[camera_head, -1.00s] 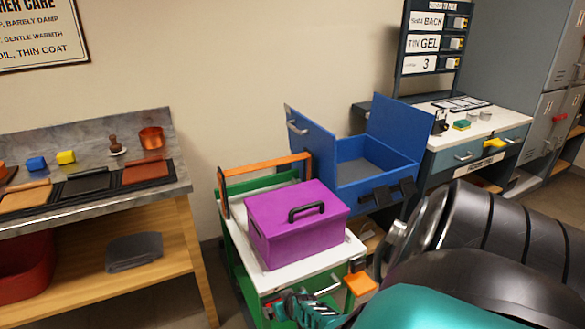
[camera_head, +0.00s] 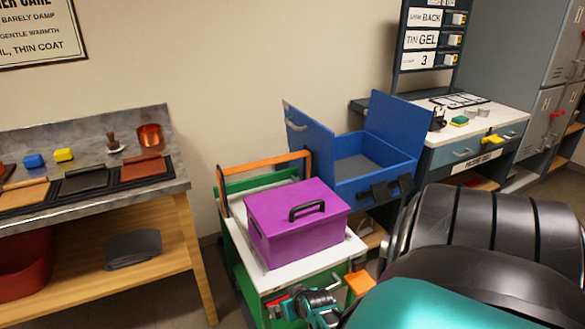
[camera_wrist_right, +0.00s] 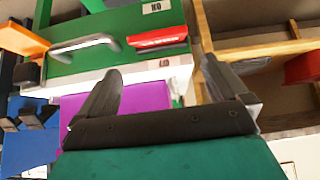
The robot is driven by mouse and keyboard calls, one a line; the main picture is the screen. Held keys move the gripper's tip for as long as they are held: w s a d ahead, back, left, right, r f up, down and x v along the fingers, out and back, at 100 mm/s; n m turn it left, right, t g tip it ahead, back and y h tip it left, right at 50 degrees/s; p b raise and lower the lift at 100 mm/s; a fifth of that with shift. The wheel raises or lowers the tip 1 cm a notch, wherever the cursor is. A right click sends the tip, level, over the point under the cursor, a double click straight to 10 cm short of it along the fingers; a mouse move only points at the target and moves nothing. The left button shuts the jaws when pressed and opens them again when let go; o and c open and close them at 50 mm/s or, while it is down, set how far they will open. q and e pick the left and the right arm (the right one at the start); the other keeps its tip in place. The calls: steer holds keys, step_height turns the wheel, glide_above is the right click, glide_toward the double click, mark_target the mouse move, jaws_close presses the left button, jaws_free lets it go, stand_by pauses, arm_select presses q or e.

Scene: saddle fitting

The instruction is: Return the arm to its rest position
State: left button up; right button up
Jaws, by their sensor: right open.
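My right arm enters the head view from the lower right, a black link above a teal one. My right gripper (camera_head: 298,302) is low at the front of the green cart (camera_head: 238,262), partly cut off by the bottom edge. In the right wrist view the right gripper (camera_wrist_right: 162,70) has its two black fingers wide apart with nothing between them. Beyond the fingers is the cart's green front with a metal handle (camera_wrist_right: 85,46) and a red piece (camera_wrist_right: 158,38). My left gripper is not in view.
A purple lidded box (camera_head: 297,222) stands on the cart's white top. A blue open case (camera_head: 365,155) is behind it. A wooden bench (camera_head: 150,262) with leather pieces is at the left, a white-topped workbench (camera_head: 500,122) at the right. Bare floor shows between bench and cart.

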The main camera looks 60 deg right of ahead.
steer(key=shift+s+a+r, duration=0.1)
steer(key=shift+s+r, duration=0.1)
steer(key=shift+r, duration=0.1)
stand_by(0.4)
steer(key=s+a+r+n+t+y, duration=0.1)
steer(key=a+r+n+t+y, duration=0.1)
steer(key=a, duration=1.3)
steer(key=a+r+n+t+y, duration=0.2)
steer(key=a+r+n+y, duration=0.2)
steer(key=a, duration=1)
step_height(320, 180, up, 4)
steer(key=n, duration=0.3)
steer(key=shift+s+a, duration=0.35)
steer(key=shift+c, duration=0.4)
